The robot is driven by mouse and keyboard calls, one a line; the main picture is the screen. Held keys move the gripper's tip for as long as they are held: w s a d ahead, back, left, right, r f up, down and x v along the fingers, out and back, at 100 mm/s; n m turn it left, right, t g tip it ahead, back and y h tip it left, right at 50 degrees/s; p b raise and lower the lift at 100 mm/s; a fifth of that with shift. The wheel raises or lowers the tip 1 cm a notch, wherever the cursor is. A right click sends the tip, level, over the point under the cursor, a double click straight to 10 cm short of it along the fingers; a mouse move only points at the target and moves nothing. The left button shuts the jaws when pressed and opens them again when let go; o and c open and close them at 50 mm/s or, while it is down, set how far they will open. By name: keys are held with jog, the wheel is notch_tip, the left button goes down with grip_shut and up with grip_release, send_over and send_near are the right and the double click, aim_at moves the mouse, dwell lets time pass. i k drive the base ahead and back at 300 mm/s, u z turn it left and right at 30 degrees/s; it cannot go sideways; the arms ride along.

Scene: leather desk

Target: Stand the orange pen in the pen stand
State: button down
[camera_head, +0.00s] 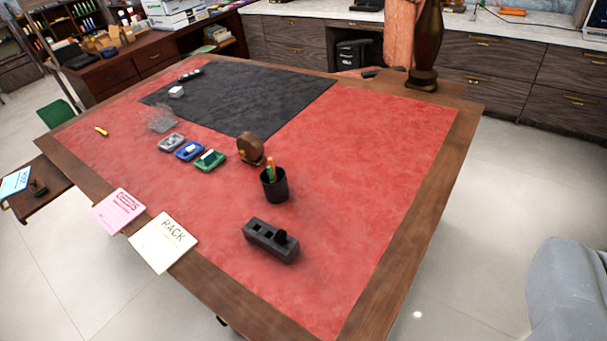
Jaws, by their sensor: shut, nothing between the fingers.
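A black round cup (275,190), which looks like the pen stand, stands upright on the red desk top right of centre. An orange pen-like stick (269,162) and a green one (272,174) rise out of it, close together. A small yellow pen-like item (101,131) lies flat near the desk's left edge; its exact kind is too small to tell. My gripper does not show in this view.
A dark block with square holes (262,238) sits in front of the cup, a brown round object (250,148) behind it. Several small trays (209,161) lie to the left. Pink (119,210) and cream (163,242) notes lie on the front edge. The red surface right of the cup is clear.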

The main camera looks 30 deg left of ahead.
aim_at(260, 233)
jog(key=u, duration=0.1)
jog(key=k, duration=0.8)
jog(key=u, duration=0.65)
jog(key=i, duration=1)
jog(key=u, duration=0.05)
